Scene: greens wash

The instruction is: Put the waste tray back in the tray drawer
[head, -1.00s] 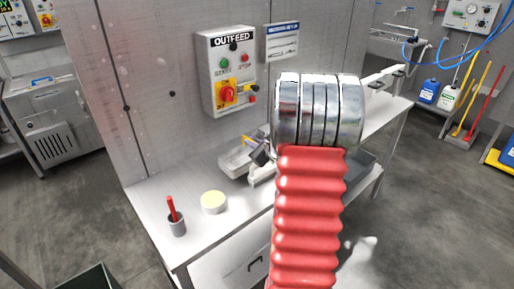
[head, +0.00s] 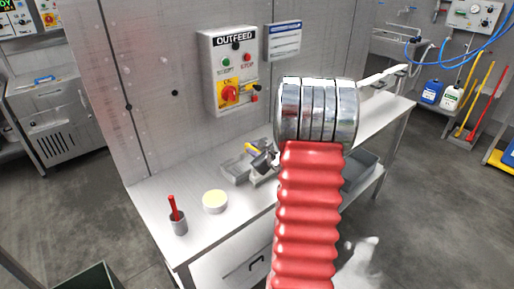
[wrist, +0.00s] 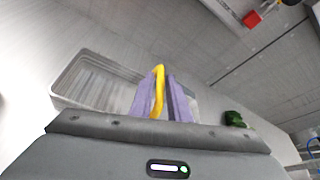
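The waste tray appears to be the shallow grey tray (head: 236,173) over the steel table, left of my arm. In the wrist view the tray (wrist: 82,75) shows to the left of and beyond my fingers. My gripper (head: 254,150) is at the tray's right side. In the wrist view its purple finger pads (wrist: 160,95) stand close together around a yellow curved strip (wrist: 159,85), which looks like a handle on the tray. The exact contact is partly hidden. A front panel with a dark handle (head: 258,264) is under the table; it may be the tray drawer and looks closed.
A white round tub (head: 215,202) and a grey cup with a red handle (head: 178,222) stand on the table's left part. The OUTFEED control box (head: 232,75) is on the wall behind. A grey bin (head: 360,170) shows partly behind my red arm.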

